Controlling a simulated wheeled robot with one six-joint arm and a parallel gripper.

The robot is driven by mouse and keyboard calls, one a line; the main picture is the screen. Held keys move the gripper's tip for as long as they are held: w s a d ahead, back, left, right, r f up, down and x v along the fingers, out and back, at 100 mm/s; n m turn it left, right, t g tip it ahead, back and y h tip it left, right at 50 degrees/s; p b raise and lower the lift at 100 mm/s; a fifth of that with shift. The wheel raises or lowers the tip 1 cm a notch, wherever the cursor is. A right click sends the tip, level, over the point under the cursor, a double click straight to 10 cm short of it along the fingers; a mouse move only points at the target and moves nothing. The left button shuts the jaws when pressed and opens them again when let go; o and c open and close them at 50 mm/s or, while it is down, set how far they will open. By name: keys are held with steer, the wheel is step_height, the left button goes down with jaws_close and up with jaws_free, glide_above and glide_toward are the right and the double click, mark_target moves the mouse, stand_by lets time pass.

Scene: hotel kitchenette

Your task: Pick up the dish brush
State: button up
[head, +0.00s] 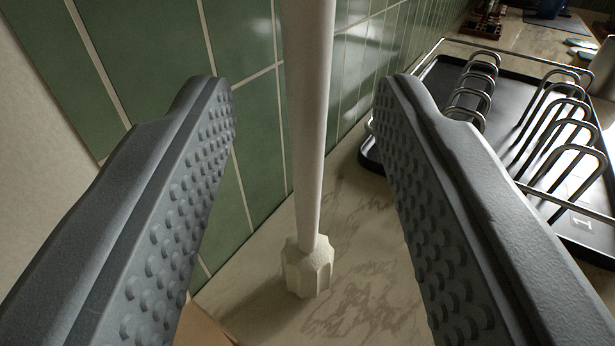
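The dish brush (308,130) appears to be the long white rod with a ridged, off-white block (307,268) at its lower end. It stands upright in the middle of the view, its lower end at the marbled counter. Its top runs out of the picture. My gripper (303,90) is open, one grey studded finger on each side of the white handle. Clear gaps show between both fingers and the handle in the picture. How deep the handle sits between the fingers is hard to tell.
A dish rack (480,165) with a black tray and metal loops stands at the right, partly behind my right finger. Green wall tiles (250,100) rise behind and left of the brush. Marbled counter (350,285) is bare around its base. Small items (487,22) lie at the far right.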

mark_target(307, 96)
steer(key=w, duration=0.5)
steer(key=shift+d+f, duration=0.15)
steer(key=shift+f, duration=0.05)
steer(key=shift+s, duration=0.1)
jaws_close()
